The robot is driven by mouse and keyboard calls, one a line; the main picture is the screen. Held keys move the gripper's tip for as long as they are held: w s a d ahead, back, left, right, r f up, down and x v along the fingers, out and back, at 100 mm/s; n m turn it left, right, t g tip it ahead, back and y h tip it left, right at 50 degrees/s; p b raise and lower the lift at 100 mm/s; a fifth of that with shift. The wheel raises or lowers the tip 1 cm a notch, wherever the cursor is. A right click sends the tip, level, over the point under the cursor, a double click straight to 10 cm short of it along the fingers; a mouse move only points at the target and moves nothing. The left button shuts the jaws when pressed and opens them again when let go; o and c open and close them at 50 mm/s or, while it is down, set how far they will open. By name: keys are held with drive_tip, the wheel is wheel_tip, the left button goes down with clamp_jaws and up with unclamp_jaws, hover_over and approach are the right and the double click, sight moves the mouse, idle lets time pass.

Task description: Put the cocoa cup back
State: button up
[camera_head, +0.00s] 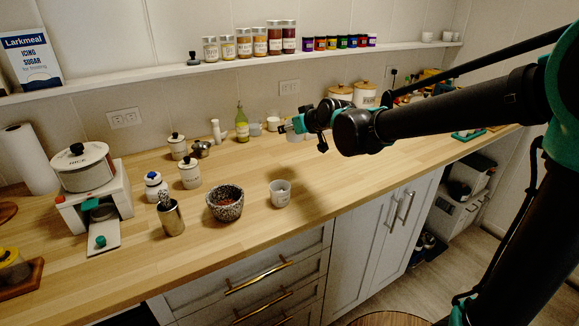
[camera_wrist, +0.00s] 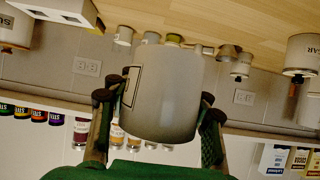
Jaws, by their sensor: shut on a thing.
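My gripper (camera_head: 290,127) is in front of the back wall, above the counter, right of the green bottle. In the wrist view my gripper (camera_wrist: 157,101) has its fingers on either side of a plain grey-white cup (camera_wrist: 160,75), shut on it. A second pale cup (camera_head: 280,194) with small dark print stands upright on the counter, right of the speckled bowl.
A speckled bowl (camera_head: 224,204), a metal utensil holder (camera_head: 171,217) and lidded jars (camera_head: 190,175) stand left on the counter (camera_head: 330,190). The wall shelf (camera_head: 150,72) holds spice jars and small white cups (camera_head: 427,37) at its right end. The counter's middle right is clear.

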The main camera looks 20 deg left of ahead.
wheel_tip(320, 180, down, 14)
drive_tip(key=shift+r, duration=0.25)
idle(0.4)
drive_tip(key=o, duration=1.4)
drive_tip(key=shift+f, duration=0.1)
drive_tip(key=v, duration=1.2)
